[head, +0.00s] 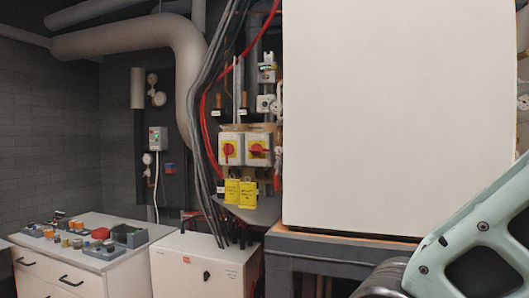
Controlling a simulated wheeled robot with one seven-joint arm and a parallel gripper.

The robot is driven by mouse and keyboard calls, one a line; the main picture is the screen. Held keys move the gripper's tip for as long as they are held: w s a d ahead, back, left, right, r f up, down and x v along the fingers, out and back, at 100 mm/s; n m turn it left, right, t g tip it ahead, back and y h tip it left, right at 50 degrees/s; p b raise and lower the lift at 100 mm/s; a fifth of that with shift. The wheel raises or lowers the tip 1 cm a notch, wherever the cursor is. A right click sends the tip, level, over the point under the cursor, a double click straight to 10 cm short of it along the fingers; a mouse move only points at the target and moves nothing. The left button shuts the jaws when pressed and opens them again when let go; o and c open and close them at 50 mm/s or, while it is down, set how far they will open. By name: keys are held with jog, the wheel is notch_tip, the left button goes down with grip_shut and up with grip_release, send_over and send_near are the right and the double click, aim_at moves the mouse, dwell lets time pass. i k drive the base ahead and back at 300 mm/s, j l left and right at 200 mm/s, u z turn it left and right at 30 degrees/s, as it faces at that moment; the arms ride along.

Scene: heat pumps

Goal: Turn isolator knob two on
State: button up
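The left one has a red knob (228,150) that looks roughly upright. The right one has a red knob (258,150) that looks turned nearly sideways. Their labels are too small to read, so I cannot tell by number which is two. Yellow tags (240,193) hang just below the boxes. My gripper is not in view; only part of my own arm shows at the lower right, well away from the switches.
A large white unit (360,120) on a dark stand (335,248) fills the right, close beside the switches. Black cables (205,120) run down left of them. A white cabinet (200,270) stands below. A drawer bench (75,262) with small parts is at left.

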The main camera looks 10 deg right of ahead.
aim_at(256, 150)
jog(key=j+z, duration=0.15)
jog(key=z, duration=0.25)
jog(key=i+j+z, duration=0.1)
jog(key=z, duration=0.3)
jog(key=j+z, duration=0.2)
jog(key=z, duration=0.15)
jog(key=j+z, duration=0.2)
jog(key=j, duration=0.4)
jog(key=j+z, duration=0.25)
jog(key=j, duration=0.3)
jog(key=k+j+z, duration=0.2)
jog(key=j, duration=0.4)
jog(key=j+z, duration=0.25)
jog(key=j, duration=0.3)
